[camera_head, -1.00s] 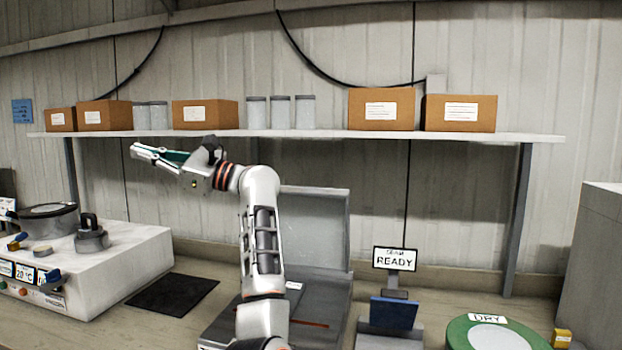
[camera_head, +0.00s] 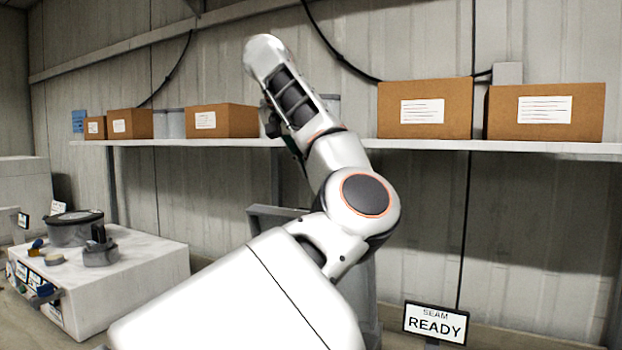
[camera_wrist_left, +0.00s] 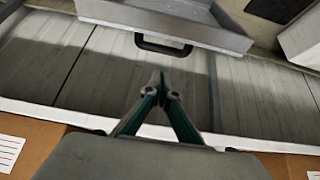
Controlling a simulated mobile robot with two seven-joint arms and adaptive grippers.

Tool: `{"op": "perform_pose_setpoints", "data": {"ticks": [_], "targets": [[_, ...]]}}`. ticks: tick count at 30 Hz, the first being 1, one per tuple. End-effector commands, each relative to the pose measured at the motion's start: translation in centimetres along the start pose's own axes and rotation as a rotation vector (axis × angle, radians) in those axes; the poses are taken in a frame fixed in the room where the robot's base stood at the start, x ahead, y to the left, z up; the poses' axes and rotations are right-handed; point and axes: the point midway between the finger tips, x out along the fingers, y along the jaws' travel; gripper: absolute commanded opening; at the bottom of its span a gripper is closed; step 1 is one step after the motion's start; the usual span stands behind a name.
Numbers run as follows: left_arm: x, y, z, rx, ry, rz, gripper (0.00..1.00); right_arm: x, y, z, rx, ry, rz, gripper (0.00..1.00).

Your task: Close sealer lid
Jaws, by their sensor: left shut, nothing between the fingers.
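The sealer's grey lid (camera_head: 275,213) stands raised behind my left arm in the head view, mostly hidden by the arm. In the left wrist view the grey lid (camera_wrist_left: 120,12) shows at the top, with a black handle (camera_wrist_left: 163,44) along its near edge. My left gripper (camera_wrist_left: 160,82) is shut and empty, its fingertips pointing toward the handle and apart from it in the picture. In the head view the gripper is hidden behind my own arm. The sealer's base is also hidden there. My right gripper is not in view.
A wall shelf (camera_head: 230,143) carries cardboard boxes (camera_head: 424,110), close to my left arm. A sign (camera_head: 436,323) reads "SEAM READY". A white bench unit (camera_head: 140,270) with a round pot (camera_head: 75,230) stands at the left.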

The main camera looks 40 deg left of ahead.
Motion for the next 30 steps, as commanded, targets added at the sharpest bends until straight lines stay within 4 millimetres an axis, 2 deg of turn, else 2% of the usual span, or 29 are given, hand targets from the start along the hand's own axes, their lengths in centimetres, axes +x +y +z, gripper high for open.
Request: {"op": "perform_pose_setpoints", "data": {"ticks": [4, 12, 21, 30], "targets": [[3.1, -0.1, 0.2, 0.001, -0.008, -0.006, 0.00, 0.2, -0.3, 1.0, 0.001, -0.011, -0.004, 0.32], [8.5, -0.2, 0.3, 0.002, -0.008, -0.007, 0.00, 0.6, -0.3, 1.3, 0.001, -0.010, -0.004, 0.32], [7.1, -0.1, 3.0, 0.002, 0.000, -0.004, 0.00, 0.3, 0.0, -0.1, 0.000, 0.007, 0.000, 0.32], [7.0, -0.1, 3.9, 0.003, -0.003, -0.005, 0.00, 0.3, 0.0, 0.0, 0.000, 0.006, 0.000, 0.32]]}}
